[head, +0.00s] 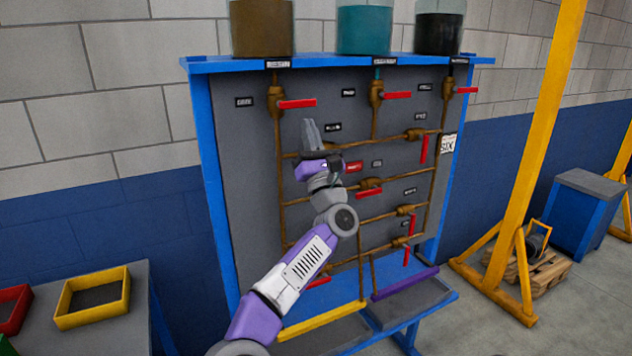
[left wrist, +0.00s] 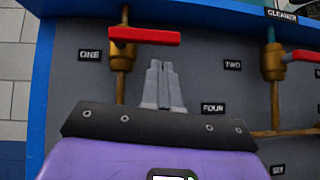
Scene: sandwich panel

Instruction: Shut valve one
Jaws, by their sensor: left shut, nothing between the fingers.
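Valve one is the brass valve with a red lever (head: 297,103) at the panel's upper left. In the left wrist view, its red lever (left wrist: 145,36) stands beside the label ONE (left wrist: 90,55). The lever points right, crosswise to its vertical brown pipe. My left gripper (head: 310,123) is in front of the panel, just below the lever in the picture. Its grey fingers (left wrist: 162,68) are shut and empty, pointing up towards the lever; whether they touch it I cannot tell. My right gripper is in neither view.
Other red-levered valves sit close by on the panel, including one under the teal tank (head: 397,95). Brown, teal and black tanks stand on the blue top shelf (head: 330,61). A yellow post (head: 535,130) stands at right. A table with a yellow bin (head: 92,318) is lower left.

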